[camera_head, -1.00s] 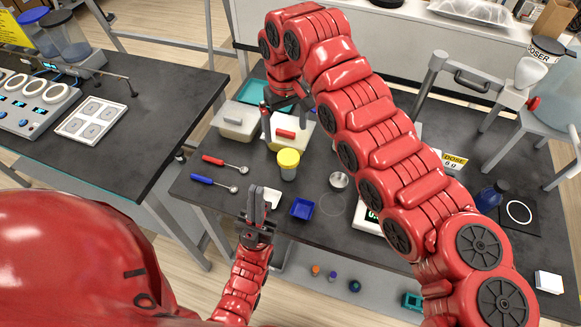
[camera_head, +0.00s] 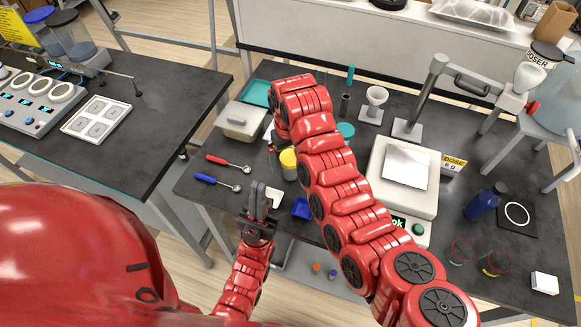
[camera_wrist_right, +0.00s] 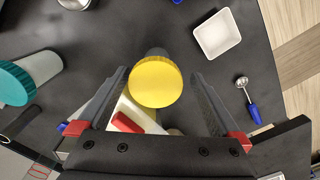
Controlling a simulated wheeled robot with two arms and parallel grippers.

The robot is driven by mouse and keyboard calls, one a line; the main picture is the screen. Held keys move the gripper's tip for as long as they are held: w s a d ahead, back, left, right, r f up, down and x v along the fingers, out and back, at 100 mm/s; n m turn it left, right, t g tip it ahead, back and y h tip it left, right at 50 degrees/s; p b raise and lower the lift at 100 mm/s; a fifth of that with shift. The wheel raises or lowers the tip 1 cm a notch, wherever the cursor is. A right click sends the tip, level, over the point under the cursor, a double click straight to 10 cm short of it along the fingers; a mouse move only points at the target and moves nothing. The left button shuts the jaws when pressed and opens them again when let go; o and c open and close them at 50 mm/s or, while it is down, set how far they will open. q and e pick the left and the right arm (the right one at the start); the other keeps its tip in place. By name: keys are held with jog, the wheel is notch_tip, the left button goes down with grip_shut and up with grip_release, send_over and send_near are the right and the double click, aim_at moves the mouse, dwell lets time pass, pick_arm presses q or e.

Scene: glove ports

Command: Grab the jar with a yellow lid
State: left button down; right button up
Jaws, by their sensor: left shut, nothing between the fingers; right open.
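The jar with a yellow lid (camera_head: 289,160) stands on the dark table, partly hidden by my right arm. In the right wrist view its round yellow lid (camera_wrist_right: 156,82) faces the camera, between the two fingers. My right gripper (camera_wrist_right: 161,76) is open, with one finger on each side of the lid and a gap on both sides. In the head view this gripper is mostly hidden behind my arm. My left gripper (camera_head: 258,203) is shut and empty, at the table's front edge below the jar.
Red and blue spoons (camera_head: 228,162) lie left of the jar. A blue tray (camera_head: 301,208) and a white tray (camera_wrist_right: 217,34) are close by. A teal-lidded jar (camera_wrist_right: 30,75) stands beside the right gripper. A scale (camera_head: 403,178) and blue bottle (camera_head: 484,202) are farther right.

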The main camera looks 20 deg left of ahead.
notch_tip(320, 180, down, 3)
jog(key=shift+w+d+p, duration=0.15)
jog(key=shift+p, duration=0.9)
jog(key=shift+f, duration=0.7)
jog(key=shift+w, duration=0.1)
jog(key=shift+c, duration=0.2)
jog(key=c, duration=1.5)
jog(key=shift+o, duration=0.2)
jog(key=shift+r, duration=0.1)
